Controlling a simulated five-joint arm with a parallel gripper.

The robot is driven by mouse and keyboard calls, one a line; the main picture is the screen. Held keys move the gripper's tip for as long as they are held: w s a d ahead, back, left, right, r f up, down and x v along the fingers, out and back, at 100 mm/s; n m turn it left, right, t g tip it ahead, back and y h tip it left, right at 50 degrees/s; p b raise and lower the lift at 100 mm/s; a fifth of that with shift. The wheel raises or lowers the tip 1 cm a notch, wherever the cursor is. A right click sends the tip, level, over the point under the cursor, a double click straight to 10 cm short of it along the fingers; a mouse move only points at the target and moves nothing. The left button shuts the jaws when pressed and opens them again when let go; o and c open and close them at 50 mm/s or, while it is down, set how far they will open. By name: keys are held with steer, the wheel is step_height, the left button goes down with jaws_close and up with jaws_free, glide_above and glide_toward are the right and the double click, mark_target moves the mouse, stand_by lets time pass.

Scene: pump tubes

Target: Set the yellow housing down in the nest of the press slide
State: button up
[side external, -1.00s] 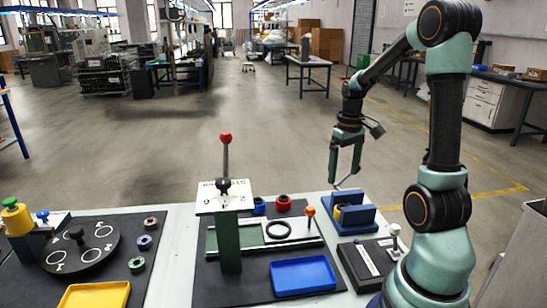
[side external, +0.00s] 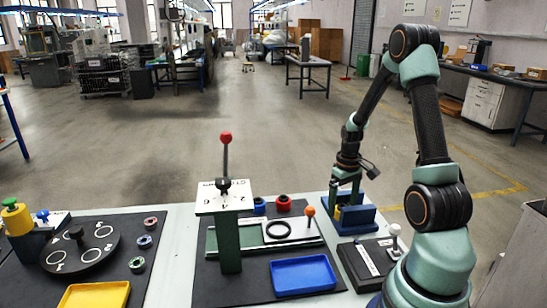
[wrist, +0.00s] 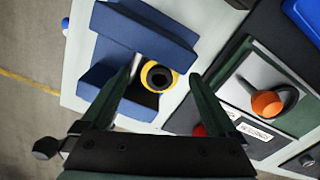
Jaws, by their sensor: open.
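The yellow housing (side external: 338,213) stands in the slot of a blue holder (side external: 362,222) at the back right of the bench. In the wrist view the yellow housing (wrist: 148,77) shows as a yellow ring around a dark bore. My gripper (side external: 345,204) is open, low over the holder, and in the wrist view its fingertips (wrist: 165,69) lie either side of the housing. I cannot tell whether they touch it. The press slide (side external: 251,236) lies left of the holder. Its nest, a black ring (side external: 278,239), looks empty. An orange knob (side external: 310,211) stands at its right end.
The green press column (side external: 229,243) with a red-tipped lever (side external: 226,138) stands over the slide's left part. A blue tray (side external: 303,273) lies in front. A black box (side external: 369,264) is near the holder.

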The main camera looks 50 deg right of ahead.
steer(key=shift+f, duration=0.8)
jaws_close()
